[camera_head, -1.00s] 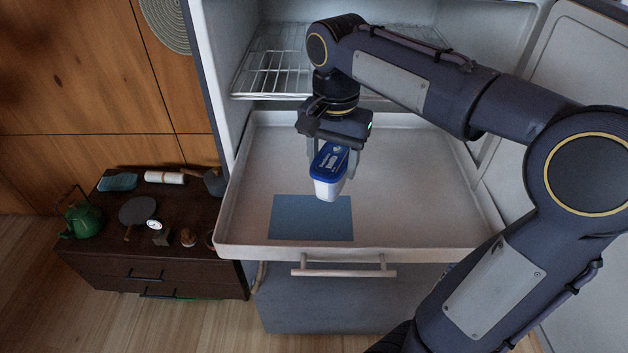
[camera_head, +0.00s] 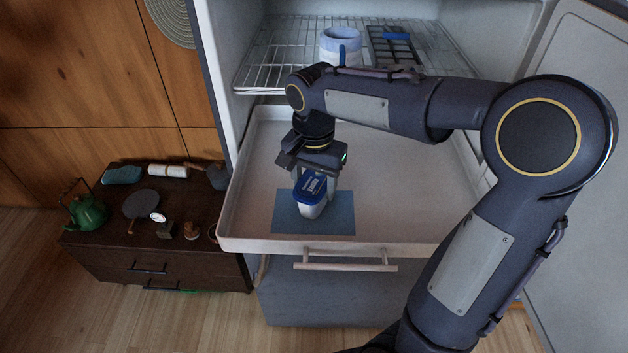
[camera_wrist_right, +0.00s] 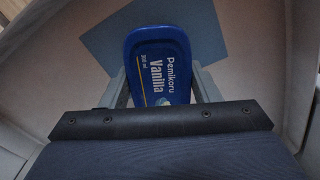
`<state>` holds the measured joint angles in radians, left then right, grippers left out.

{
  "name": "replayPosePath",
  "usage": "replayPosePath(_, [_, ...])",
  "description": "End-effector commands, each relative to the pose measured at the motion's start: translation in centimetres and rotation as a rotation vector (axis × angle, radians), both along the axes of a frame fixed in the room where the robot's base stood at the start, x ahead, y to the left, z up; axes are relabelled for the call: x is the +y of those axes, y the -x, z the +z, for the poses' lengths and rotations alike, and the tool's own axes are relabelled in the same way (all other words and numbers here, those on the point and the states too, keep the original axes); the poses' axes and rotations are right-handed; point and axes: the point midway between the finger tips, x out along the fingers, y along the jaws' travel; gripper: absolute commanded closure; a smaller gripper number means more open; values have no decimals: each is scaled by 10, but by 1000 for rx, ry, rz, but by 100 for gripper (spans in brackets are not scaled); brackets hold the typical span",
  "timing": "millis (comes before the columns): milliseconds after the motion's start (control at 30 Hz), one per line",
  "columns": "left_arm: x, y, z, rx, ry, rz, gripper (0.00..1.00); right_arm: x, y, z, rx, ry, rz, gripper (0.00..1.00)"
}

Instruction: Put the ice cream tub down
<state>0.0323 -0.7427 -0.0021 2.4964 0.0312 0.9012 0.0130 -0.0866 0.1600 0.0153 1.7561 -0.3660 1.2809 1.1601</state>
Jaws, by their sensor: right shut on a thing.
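The tub is over the blue rectangular mat (camera_head: 340,218) on the drawer floor. I cannot tell whether its base touches the mat. In the right wrist view the lid (camera_wrist_right: 160,62) is between the two fingers, with the mat (camera_wrist_right: 125,30) behind it. My left gripper is not in view.
The drawer's front wall (camera_head: 320,245) and handle (camera_head: 345,266) are close in front. A wire shelf (camera_head: 280,65) above holds a pale mug (camera_head: 341,45) and a dark tray (camera_head: 392,46). A low dark cabinet (camera_head: 105,257) with several small items stands left. The drawer's right half is clear.

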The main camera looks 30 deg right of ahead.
Motion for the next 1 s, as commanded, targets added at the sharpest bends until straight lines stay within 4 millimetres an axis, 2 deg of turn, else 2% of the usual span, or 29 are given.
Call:
replayPosePath(33, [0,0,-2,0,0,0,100,0,0,-3,0,0,0,71])
replayPosePath(67, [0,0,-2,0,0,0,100,0,0,-3,0,0,0,43])
replayPosePath(233, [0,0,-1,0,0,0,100,0,0,-2,0,0,0,22])
replayPosePath(467, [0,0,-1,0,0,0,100,0,0,-2,0,0,0,22])
replayPosePath(633, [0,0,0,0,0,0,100,0,0,9,-1,0,0,22])
replayPosePath(767, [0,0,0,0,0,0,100,0,-1,32,-6,-1,1,22])
replayPosePath(1000, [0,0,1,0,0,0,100,0,-1,84,-5,0,1,22])
